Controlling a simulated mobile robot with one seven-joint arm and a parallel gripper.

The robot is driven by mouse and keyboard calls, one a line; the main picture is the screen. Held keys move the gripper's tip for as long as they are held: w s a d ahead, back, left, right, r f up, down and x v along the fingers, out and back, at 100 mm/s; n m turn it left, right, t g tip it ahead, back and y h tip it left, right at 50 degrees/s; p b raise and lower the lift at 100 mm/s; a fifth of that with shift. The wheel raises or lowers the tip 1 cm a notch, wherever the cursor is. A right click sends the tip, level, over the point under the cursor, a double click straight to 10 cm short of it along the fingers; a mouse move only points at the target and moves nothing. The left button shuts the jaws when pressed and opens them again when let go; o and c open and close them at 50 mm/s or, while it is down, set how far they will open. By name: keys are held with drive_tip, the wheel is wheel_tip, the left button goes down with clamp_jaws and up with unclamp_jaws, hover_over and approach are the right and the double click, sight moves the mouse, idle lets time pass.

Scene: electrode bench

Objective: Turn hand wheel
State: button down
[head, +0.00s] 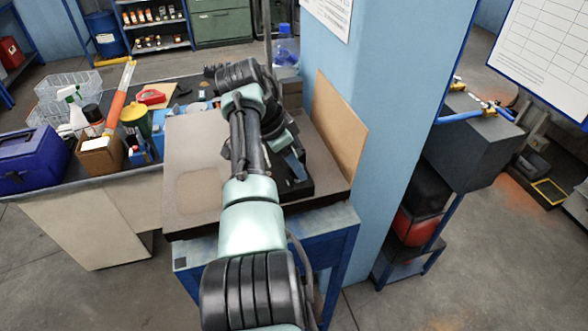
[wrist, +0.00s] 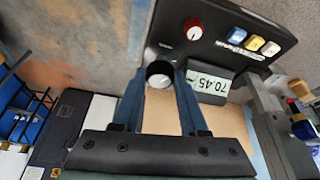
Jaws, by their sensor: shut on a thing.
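In the wrist view, a small round hand wheel (wrist: 160,72) with a black rim and pale face sits at the edge of a dark device panel. The two blue fingers of my gripper (wrist: 160,88) are on either side of it, shut on it.
The device stands on a blue-framed bench (head: 342,223), with a brown board (head: 338,128) and a blue pillar (head: 375,150) at its right. A side bench at the left holds a blue toolbox (head: 32,160), bottles and a wire basket (head: 70,90). The bench's front left is clear.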

drive_tip(key=shift+r, duration=0.1)
idle(0.3)
drive_tip(key=shift+c, duration=2.2)
unclamp_jaws()
drive_tip(key=b+v, duration=0.3)
drive_tip(key=v, duration=1)
drive_tip(key=shift+w+a, duration=0.1)
